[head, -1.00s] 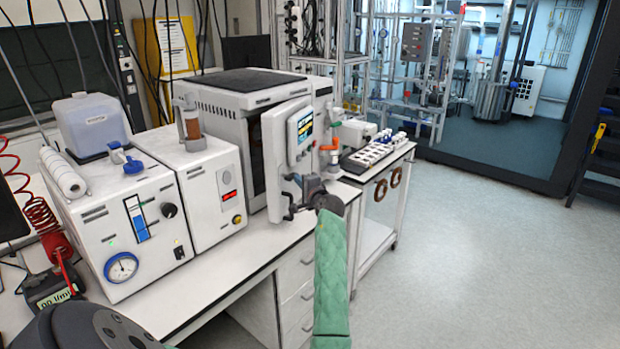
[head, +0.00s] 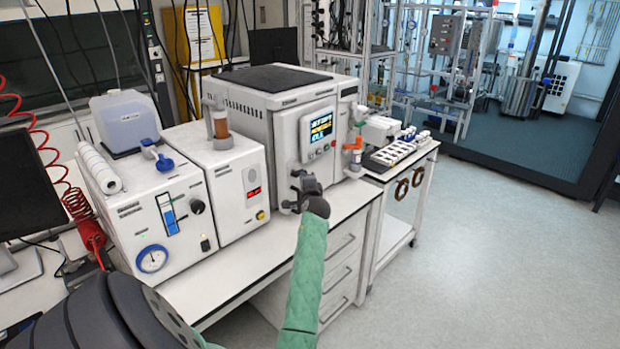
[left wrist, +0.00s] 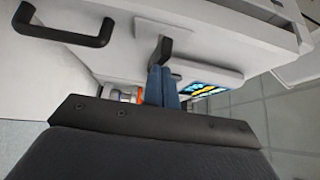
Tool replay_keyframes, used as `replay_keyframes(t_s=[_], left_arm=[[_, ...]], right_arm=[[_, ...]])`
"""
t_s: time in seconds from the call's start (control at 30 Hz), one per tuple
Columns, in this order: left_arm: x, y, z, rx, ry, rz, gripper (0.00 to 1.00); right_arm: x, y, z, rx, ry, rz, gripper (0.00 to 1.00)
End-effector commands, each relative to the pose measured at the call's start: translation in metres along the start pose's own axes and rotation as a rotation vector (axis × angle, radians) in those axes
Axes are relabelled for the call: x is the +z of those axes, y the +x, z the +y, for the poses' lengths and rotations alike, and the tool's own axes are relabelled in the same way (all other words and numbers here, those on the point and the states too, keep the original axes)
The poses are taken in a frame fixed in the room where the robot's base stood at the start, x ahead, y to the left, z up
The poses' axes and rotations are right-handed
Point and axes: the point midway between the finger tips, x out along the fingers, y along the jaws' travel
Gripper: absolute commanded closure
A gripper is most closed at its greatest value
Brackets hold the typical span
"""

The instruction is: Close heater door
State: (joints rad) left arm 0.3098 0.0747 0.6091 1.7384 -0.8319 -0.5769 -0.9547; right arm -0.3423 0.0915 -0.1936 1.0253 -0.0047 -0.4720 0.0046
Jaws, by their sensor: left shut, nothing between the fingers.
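The heater (head: 275,79) is a white box with a black top on the bench. Its white door (head: 286,150) carries a lit display (head: 320,127) and stands about flush with the heater front; no gap shows, but I cannot tell whether it is latched. My left gripper (head: 299,188) is at the lower part of the door, shut and empty. In the left wrist view its blue fingers (left wrist: 163,82) are together against or very near the door face, beside a black latch-like part (left wrist: 176,45). A black bar handle (left wrist: 64,31) is further left. My right gripper is not in view.
A white instrument with a gauge (head: 152,258) and a box with a red readout (head: 253,192) stand left of the heater. An orange-capped fitting (head: 354,150) and a vial rack (head: 395,155) are to its right. The floor at right is clear.

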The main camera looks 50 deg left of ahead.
Motion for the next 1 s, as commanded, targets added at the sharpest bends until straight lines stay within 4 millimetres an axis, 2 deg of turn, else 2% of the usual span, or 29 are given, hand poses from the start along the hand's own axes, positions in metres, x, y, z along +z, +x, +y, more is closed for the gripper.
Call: replay_keyframes(t_s=[0.5, 1.0], left_arm=[[0.028, 0.022, 0.000, -0.001, 0.000, -0.002, 1.00], [0.035, 0.027, -0.004, -0.004, 0.000, -0.007, 1.00]], right_arm=[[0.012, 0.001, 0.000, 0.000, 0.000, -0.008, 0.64], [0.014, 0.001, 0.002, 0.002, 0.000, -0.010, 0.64]])
